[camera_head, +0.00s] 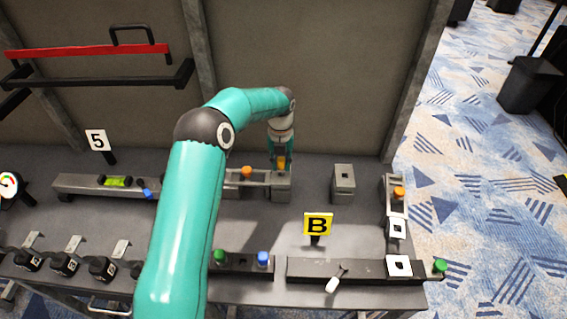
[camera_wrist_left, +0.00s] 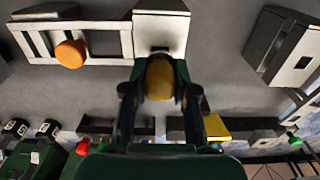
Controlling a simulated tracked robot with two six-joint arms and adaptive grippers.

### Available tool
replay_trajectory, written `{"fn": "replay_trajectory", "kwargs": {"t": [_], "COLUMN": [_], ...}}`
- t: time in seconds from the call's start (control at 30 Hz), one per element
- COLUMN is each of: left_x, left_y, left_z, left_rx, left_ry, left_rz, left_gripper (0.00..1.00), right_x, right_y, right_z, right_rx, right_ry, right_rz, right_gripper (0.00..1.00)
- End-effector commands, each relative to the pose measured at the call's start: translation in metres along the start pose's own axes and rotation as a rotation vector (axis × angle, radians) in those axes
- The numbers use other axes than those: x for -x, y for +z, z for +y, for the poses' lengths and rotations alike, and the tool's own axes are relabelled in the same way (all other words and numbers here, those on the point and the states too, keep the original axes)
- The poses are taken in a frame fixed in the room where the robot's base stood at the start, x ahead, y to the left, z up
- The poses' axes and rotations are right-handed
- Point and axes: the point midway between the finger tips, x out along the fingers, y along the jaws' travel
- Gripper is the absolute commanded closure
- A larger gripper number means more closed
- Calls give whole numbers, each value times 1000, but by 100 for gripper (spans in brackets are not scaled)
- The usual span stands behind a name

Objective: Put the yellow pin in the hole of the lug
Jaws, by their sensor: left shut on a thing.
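My left gripper (camera_head: 281,159) points down at the back of the bench, shut on the yellow pin (camera_head: 281,163). In the left wrist view the pin's rounded yellow end (camera_wrist_left: 160,77) shows between the two dark fingers (camera_wrist_left: 160,98). A grey block that appears to be the lug (camera_head: 281,187) stands right below the gripper, at the right end of a grey rail. It also shows in the left wrist view (camera_wrist_left: 161,31), just beyond the pin. The pin's lower end and the hole are hidden, so I cannot tell whether the pin is in it.
An orange knob (camera_head: 247,172) is on the rail left of the lug. A separate grey block (camera_head: 343,180) stands to the right. A yellow "B" sign (camera_head: 318,225) stands in front, before a dark rail (camera_head: 300,268). Bare bench lies between the blocks.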

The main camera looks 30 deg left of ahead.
Motion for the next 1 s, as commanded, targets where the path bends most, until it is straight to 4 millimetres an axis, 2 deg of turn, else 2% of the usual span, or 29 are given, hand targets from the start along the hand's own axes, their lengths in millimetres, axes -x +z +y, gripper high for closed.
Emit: {"fn": "replay_trajectory", "kwargs": {"t": [0.5,0.83,0.87,1.0], "left_x": [-15,-15,-15,-15], "left_y": [0,0,0,0], "left_z": [0,0,0,0], "left_rx": [0,0,0,0], "left_ry": [0,0,0,0], "left_rz": [0,0,0,0], "left_gripper": [100,100,70,46], "right_x": [-8,-8,-8,-8], "right_y": [0,0,0,0], "right_z": [3,3,3,3], "right_rx": [0,0,0,0], "right_ry": [0,0,0,0], "right_rz": [0,0,0,0], "right_gripper": [60,60,60,60]}}
